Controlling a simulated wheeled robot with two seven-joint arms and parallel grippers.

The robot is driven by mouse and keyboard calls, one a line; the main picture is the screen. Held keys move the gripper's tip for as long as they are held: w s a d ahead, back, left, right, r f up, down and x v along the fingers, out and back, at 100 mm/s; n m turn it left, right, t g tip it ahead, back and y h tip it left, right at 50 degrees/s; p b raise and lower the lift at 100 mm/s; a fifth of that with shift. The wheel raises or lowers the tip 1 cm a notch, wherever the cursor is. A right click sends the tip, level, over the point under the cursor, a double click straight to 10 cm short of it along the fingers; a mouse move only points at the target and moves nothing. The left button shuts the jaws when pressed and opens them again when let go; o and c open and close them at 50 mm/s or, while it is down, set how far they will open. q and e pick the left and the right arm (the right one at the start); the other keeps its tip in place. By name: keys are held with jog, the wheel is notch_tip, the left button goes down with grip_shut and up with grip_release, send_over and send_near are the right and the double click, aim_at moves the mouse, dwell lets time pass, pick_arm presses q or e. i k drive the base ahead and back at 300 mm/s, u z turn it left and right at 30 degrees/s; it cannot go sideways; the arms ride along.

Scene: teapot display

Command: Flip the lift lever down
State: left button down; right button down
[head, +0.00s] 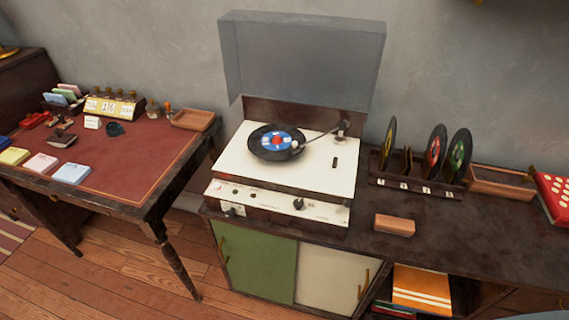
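The record player (230,172) stands on the dark cabinet with its clear lid (300,55) raised. A black record (262,153) with a blue and red label lies on it. The tonearm (322,135) reaches from its pivot at the back right across the right part of the record. Its head is over the record; I cannot tell whether the needle touches. A small dark part (335,162) on the deck right of the record may be the lift lever; it is too small to tell its position. Neither of my grippers is in view.
A record rack (415,192) with several upright discs stands right of the player. A small wooden block (394,225) lies in front of it. An empty wooden tray (500,185) is farther right. A red-topped desk (120,170) with cards stands at the left.

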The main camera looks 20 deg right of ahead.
aim_at(347, 203)
jog(key=u, duration=0.6)
jog(key=k, duration=0.85)
jog(key=z, duration=1.8)
jog(key=i, duration=0.5)
jog(key=u, duration=0.05)
